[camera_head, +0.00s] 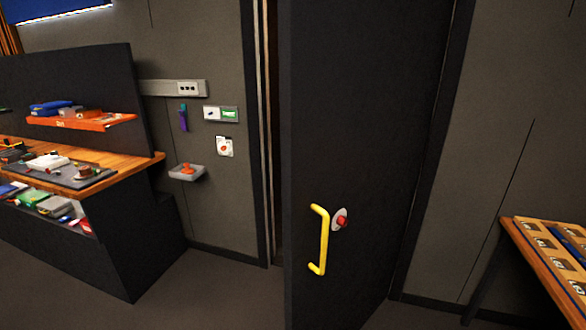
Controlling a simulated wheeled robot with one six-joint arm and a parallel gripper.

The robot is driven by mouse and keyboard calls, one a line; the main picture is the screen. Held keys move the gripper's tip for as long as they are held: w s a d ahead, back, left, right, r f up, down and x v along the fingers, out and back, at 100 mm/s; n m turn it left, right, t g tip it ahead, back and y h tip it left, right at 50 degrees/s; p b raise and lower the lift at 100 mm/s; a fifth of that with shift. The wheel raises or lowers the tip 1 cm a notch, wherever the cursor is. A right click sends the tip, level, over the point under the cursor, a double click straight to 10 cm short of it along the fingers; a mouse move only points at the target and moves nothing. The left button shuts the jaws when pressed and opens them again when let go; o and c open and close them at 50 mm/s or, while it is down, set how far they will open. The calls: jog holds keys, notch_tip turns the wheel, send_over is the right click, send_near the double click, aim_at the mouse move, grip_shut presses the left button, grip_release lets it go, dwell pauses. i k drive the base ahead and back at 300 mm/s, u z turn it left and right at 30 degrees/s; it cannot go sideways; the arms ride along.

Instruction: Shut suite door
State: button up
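The suite door (365,120) is a tall dark panel right of the picture's middle. It stands ajar, its left edge swung out from the frame, with a narrow dark gap (274,150) between it and the left jamb. A yellow bar handle (322,240) is fixed upright on its face near the left edge. A red knob on a pale plate (340,220) sits just right of the handle. My gripper is not in this view, so its state and place are hidden.
At left, a wooden counter (130,165) holds trays and tools, with a dark cabinet below. A small wall shelf (187,173) and switches are beside the door frame. A wooden table with marked slots (540,262) stands at right. Floor before the door is clear.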

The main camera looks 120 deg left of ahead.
aim_at(360, 79)
jog(key=u, duration=3.35)
jog(key=i, duration=1)
jog(key=z, duration=0.05)
jog(key=k, duration=1.1)
jog(key=u, duration=0.8)
jog(key=i, duration=1.15)
jog(key=z, duration=0.75)
